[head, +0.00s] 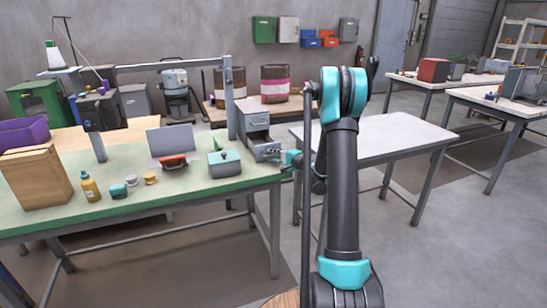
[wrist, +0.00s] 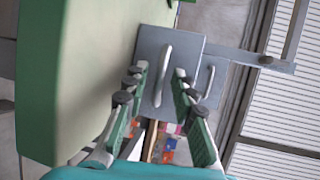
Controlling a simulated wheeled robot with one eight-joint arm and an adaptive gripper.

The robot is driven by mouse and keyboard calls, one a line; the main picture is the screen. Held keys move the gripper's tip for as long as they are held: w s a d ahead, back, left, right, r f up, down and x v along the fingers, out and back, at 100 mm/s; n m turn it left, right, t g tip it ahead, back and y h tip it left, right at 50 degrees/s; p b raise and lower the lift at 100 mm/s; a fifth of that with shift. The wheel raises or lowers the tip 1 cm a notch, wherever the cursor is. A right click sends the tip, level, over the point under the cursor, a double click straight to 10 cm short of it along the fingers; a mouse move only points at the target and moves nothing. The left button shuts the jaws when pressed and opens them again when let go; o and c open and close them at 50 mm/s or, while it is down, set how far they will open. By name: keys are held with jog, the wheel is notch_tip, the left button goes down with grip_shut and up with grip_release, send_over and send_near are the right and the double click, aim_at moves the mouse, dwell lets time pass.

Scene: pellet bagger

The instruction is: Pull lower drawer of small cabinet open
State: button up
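The small grey cabinet (head: 256,117) stands at the right end of the green table, with two drawers one above the other. In the wrist view the picture is turned sideways, and the lower drawer's front (wrist: 188,50) is the panel nearer the table. Its pale bar handle (wrist: 165,58) lies between my fingertips, with a gap visible on both sides. The upper drawer's handle (wrist: 209,80) is to the right, outside the fingers. The lower front seems to stand out past the upper one. My gripper (head: 290,158) is open at the lower drawer; it also shows in the wrist view (wrist: 160,76).
The green table (head: 200,198) holds a teal-lidded box (head: 224,165) close beside the cabinet, a red-handled item (head: 173,161), a yellow bottle (head: 90,187) and a wooden box (head: 36,178). A grey post (head: 229,100) rises behind the cabinet. A white table (head: 390,135) stands at the right.

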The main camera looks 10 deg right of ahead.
jog(key=v, duration=1.2)
jog(key=shift+a, duration=0.1)
jog(key=s+a+f+n+g+h, duration=0.1)
jog(key=s+a+n+g+h, duration=0.15)
jog(key=s+a, duration=0.45)
jog(key=s+a+f+n+g+h, duration=0.1)
jog(key=s+a+n+g, duration=0.25)
jog(key=s, duration=0.75)
jog(key=s+d+f+n+g+h, duration=0.1)
jog(key=s+d+f+n+h, duration=0.1)
jog(key=s, duration=0.7)
jog(key=s+d+f+n+g+h, duration=0.1)
jog(key=s+d+f+n+h, duration=0.1)
jog(key=s, duration=0.8)
jog(key=shift+d+f+n+g+h, duration=0.3)
jog(key=shift+d+n+h, duration=0.25)
jog(key=shift+n+h, duration=0.35)
